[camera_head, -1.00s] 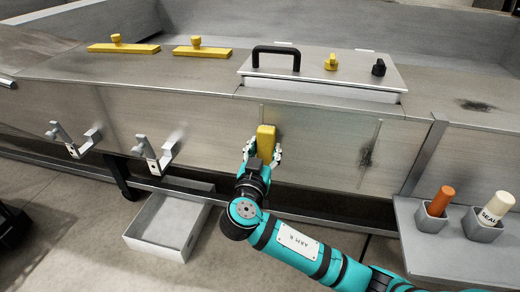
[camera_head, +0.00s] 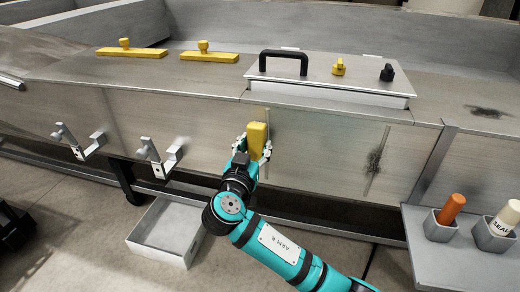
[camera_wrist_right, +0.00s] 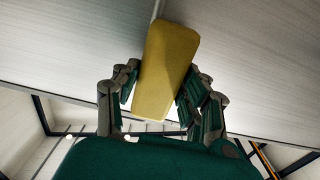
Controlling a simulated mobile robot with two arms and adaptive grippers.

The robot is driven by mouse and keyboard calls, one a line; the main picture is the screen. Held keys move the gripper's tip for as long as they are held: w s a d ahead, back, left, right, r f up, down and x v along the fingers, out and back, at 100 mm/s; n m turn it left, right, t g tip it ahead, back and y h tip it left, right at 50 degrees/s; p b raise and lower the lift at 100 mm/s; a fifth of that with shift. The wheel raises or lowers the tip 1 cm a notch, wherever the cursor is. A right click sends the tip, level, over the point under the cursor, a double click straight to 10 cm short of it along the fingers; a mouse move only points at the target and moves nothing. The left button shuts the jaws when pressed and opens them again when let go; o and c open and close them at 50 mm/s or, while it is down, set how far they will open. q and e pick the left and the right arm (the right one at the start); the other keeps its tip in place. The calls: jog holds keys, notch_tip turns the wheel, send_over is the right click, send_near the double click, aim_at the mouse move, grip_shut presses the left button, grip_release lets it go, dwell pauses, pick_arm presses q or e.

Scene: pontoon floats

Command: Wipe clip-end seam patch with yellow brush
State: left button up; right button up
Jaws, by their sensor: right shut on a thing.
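The yellow brush (camera_head: 257,139) is a rounded block held upright in my right gripper (camera_head: 251,154). It is at the float's side wall (camera_head: 210,130), by the left vertical seam (camera_head: 267,115). In the right wrist view, the brush (camera_wrist_right: 166,70) sits between my right gripper's fingers (camera_wrist_right: 160,105), with the seam running up behind its top. Contact with the wall is hard to tell. The seam patch on the clip side is mostly hidden or too faint to make out. A dark patch (camera_head: 376,160) marks the other seam to the right. My left gripper is out of view.
Two metal clips (camera_head: 160,157) (camera_head: 78,142) stick out from the wall at left. A grey tray (camera_head: 168,232) lies on the floor below. A shelf at right (camera_head: 430,260) holds an orange tube (camera_head: 451,208) and a white tube (camera_head: 506,216). A hatch lid (camera_head: 340,75) and yellow-handled bars (camera_head: 209,56) are on top.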

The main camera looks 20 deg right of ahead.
jog(key=v, duration=0.6)
dwell(0.5)
jog(key=shift+b+v, duration=0.5)
jog(key=shift+v, duration=1.05)
